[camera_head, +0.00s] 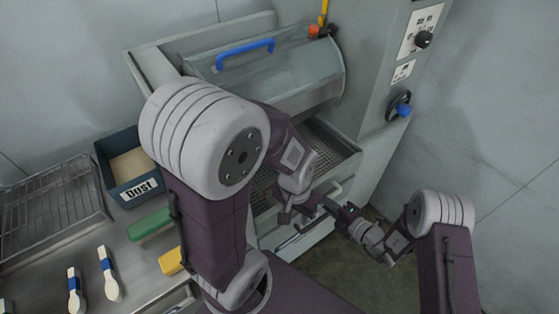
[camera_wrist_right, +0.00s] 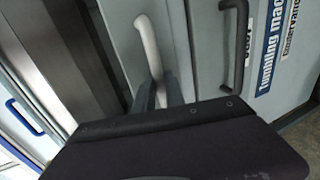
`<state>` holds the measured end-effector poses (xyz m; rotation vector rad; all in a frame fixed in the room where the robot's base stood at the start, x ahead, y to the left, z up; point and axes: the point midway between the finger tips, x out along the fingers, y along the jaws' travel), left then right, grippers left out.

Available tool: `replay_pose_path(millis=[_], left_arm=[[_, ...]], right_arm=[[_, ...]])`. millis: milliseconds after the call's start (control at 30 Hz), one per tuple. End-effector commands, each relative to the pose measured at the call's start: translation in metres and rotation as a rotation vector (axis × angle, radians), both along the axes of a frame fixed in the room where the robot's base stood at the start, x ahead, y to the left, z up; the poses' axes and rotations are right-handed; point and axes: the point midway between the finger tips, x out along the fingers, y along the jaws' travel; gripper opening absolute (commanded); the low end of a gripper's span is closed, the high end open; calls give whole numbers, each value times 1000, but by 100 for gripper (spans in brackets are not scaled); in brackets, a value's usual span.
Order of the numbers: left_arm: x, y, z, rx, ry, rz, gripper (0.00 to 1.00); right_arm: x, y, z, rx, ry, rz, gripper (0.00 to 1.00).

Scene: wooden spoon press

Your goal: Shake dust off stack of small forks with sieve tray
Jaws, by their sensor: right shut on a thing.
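The grey machine holds a mesh sieve tray (camera_head: 328,143) in its open front, below a clear curved cover with a blue handle (camera_head: 245,52). My right gripper (camera_head: 328,207) is shut on a pale metal handle at the machine's front. In the right wrist view that handle (camera_wrist_right: 147,42) rises from between the fingers (camera_wrist_right: 157,97). My left gripper (camera_head: 285,214) is over the front of the tray area, and its fingers are too small to read. Pale utensils with blue bands (camera_head: 109,272) lie on the bench at lower left. I cannot make out a stack of forks; my left arm hides part of the tray.
A dark blue bin labelled "Dust" (camera_head: 128,192) stands on the bench (camera_head: 130,262) beside a wire rack (camera_head: 50,212). Green (camera_head: 149,224) and yellow (camera_head: 171,261) blocks lie nearby. A black handle (camera_wrist_right: 236,45) shows on the machine's front.

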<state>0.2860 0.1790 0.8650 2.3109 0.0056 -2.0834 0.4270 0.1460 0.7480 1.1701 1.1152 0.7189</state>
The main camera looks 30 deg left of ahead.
Motion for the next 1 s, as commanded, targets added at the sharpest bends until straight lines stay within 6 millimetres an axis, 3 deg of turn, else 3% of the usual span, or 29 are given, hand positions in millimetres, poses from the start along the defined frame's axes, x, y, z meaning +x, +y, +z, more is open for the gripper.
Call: replay_pose_path(millis=[267,500,667,767,1000], left_arm=[[0,0,1,0,0,0,36],[0,0,18,0,0,0,36],[0,0,19,0,0,0,36],[0,0,17,0,0,0,36],[0,0,3,0,0,0,36]], right_arm=[[0,-2,1,1,2,-1,0],[-19,-56,3,-1,6,-7,0],[-26,-70,1,1,2,-1,0],[-24,-65,0,1,-1,3,0],[-4,-9,-2,3,-5,5,0]])
